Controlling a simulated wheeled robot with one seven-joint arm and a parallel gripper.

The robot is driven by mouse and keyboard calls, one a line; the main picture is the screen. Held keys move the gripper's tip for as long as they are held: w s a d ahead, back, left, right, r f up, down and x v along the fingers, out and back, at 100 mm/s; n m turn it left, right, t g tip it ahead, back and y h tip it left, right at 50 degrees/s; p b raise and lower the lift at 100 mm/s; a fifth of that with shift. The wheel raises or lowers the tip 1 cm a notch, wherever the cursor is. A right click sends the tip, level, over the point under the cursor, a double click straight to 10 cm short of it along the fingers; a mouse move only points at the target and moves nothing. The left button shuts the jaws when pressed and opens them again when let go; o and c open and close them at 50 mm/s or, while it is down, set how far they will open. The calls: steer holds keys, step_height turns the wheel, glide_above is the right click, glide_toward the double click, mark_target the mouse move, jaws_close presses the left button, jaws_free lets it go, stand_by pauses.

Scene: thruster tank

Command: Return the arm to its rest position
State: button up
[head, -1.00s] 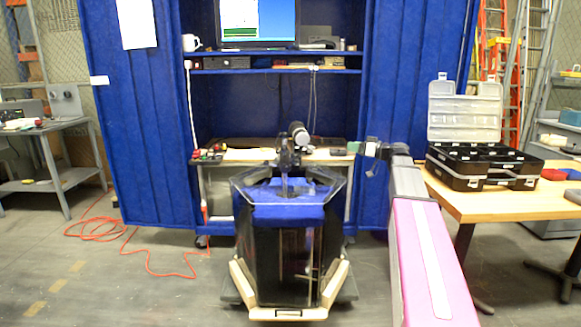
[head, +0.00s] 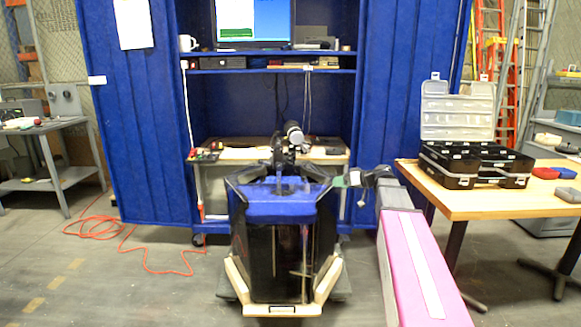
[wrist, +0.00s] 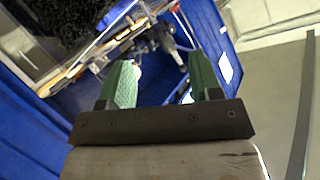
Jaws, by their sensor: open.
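My arm, with its pink link, reaches forward from the lower right in the head view. My gripper (head: 343,181) is at its far end, just right of the rim of the dark tank (head: 275,265) with its blue top. In the wrist view my gripper (wrist: 160,80) shows two green fingers spread apart. Nothing is between them. Behind the fingers are blue surfaces and some dark hardware, tilted in the picture.
A wooden table (head: 445,205) with an open black organizer case (head: 470,165) stands to the right of my arm. A blue booth (head: 140,130) with shelves and a monitor is behind the tank. Orange cable (head: 100,228) lies on the left floor, which is otherwise mostly clear.

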steer(key=s+a+f+m+g+h, duration=0.25)
steer(key=s+f, duration=0.35)
steer(key=f, duration=0.3)
steer(key=s+a+f+m+g+h, duration=0.1)
steer(key=s+a+f+g+h, duration=0.15)
steer(key=s+f, duration=0.5)
steer(key=s+d+f+m+g+h, duration=0.2)
steer(key=s+f+h, duration=0.4)
steer(key=s+f, duration=0.5)
steer(key=shift+s+d+m+h, duration=0.3)
steer(key=shift+s+d+m, duration=0.2)
steer(key=shift+s, duration=0.75)
steer(key=shift+f, duration=0.1)
